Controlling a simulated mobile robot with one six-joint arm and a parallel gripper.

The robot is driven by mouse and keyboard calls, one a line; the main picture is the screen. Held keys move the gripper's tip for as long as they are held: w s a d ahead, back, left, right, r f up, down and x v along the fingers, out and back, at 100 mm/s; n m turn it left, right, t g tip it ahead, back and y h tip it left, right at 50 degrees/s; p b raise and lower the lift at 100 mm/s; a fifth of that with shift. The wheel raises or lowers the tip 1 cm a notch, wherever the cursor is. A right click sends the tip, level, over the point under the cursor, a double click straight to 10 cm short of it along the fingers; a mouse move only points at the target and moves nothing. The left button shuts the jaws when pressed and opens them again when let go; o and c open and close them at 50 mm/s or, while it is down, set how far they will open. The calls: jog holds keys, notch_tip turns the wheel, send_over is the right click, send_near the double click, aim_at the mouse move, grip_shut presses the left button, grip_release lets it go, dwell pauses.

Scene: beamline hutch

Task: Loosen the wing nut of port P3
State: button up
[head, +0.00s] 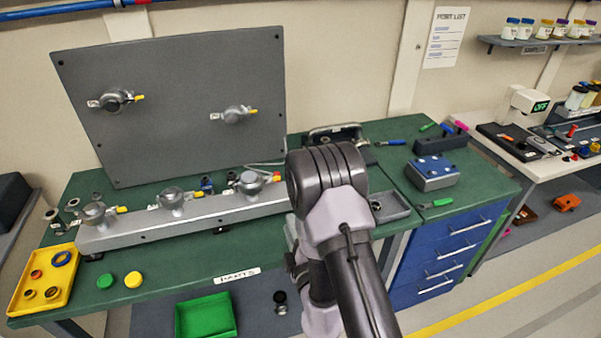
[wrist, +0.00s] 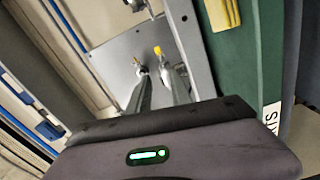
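A grey upright panel (head: 180,75) carries two ports, one at upper left (head: 115,100) and one at right (head: 234,114), each with a yellow-tipped part. A grey rail (head: 140,233) in front carries three similar ports: left (head: 94,213), middle (head: 172,201) and right (head: 250,182). I cannot read which is P3. In the wrist view, my gripper (wrist: 158,80) has two separated fingers with nothing visible between them. A yellow-tipped port part (wrist: 158,51) shows beyond the fingertips; I cannot tell contact. My arm hides the gripper in the head view.
A green bin (head: 206,316) sits below the front edge. A blue box (head: 433,172) and tools lie at right. My arm covers the bench's middle.

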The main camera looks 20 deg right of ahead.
aim_at(271, 183)
jog(key=w, duration=1.5)
jog(key=shift+w+a+b, duration=0.35)
jog(key=shift+w, duration=0.05)
grip_shut()
